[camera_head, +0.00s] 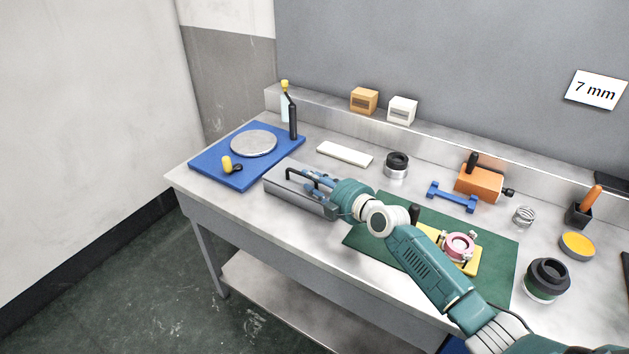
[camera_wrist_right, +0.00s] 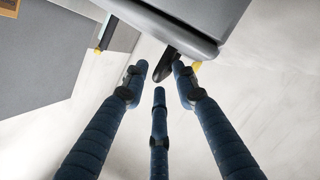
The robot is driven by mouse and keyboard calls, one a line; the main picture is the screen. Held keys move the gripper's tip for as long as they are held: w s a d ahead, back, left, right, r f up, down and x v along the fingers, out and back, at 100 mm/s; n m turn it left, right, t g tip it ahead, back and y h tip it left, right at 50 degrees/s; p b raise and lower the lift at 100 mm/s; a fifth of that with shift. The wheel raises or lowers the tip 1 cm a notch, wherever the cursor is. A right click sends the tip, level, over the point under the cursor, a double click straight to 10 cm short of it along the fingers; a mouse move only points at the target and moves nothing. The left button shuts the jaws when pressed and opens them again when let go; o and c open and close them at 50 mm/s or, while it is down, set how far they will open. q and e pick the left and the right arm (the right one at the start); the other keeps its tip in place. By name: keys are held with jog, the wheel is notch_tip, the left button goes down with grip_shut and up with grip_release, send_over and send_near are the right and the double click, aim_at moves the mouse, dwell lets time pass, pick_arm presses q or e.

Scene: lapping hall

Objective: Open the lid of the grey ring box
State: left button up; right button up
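The grey ring box (camera_head: 298,198) sits near the front edge of the bench, right of the blue mat. A dark bar handle (camera_head: 292,171) runs along its top, and its lid looks shut. My right gripper (camera_head: 317,184) is at the right end of the box, over its top, and hides part of the handle. In the right wrist view, its blue fingers (camera_wrist_right: 160,72) are spread. A dark piece (camera_wrist_right: 172,64) shows just past the fingertips, beside a grey body (camera_wrist_right: 205,18). I cannot tell whether the fingers touch it. My left gripper is not in view.
Left of the box is the blue mat (camera_head: 203,166) with a grey disc (camera_head: 254,143). A white bar (camera_head: 345,154) and a dark-topped ring (camera_head: 396,166) lie behind. A green mat (camera_head: 368,237) with a yellow fixture (camera_head: 467,265) lies right, under my arm.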

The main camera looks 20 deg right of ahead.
jog(key=c, duration=0.6)
grip_shut()
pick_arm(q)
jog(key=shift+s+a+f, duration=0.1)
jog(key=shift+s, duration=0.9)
pick_arm(e)
jog(key=shift+r, duration=0.1)
